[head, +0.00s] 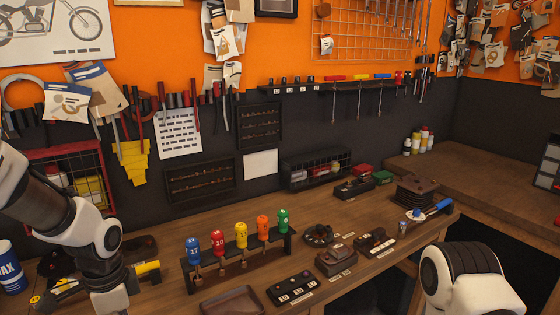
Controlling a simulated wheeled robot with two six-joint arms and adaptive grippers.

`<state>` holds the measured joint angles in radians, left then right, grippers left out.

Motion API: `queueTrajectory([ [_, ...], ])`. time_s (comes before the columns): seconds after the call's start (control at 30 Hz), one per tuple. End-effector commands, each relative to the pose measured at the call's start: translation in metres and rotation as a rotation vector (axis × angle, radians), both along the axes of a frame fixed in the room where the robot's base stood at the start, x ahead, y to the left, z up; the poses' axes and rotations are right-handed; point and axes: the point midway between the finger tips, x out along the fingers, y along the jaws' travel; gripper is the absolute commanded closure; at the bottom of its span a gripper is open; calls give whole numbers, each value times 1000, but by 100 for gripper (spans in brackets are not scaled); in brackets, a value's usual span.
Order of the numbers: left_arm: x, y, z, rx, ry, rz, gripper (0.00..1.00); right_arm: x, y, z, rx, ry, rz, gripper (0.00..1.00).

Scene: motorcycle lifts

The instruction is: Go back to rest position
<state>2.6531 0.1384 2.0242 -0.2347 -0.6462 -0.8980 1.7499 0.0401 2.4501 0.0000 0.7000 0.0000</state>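My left arm comes in from the left edge and bends down over the left end of the workbench (345,222). Its lower end runs out of the bottom of the head view, and no fingers of the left gripper show. My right arm shows only as a white and dark joint at the bottom right. The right gripper is outside the view. I cannot see whether either gripper holds anything.
A rack (240,262) of colored-handled tools stands mid-bench. A dark tray (232,302), small labeled parts and a blue-handled tool (432,210) lie nearby. A yellow-and-black tool (146,271) and a WAX can (12,268) are by my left arm. The right bench top (470,165) is largely clear.

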Motion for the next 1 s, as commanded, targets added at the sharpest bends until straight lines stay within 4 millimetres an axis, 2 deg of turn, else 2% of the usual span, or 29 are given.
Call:
queueTrajectory([
  [0.03,-3,0,-13,0,27,0,42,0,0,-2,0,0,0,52],
  [0.27,-22,-1,-62,6,141,-4,42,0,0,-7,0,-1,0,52],
  [0.47,-61,-4,-118,12,296,-10,42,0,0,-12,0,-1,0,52],
  [0.67,-125,-13,-195,5,461,19,42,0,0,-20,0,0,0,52],
  [0.77,-172,-21,-243,7,520,94,42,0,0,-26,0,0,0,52],
  [0.9,-246,-35,-307,40,525,325,42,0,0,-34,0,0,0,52],
  [1.0,-273,-40,-330,67,427,541,42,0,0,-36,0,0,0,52],
])
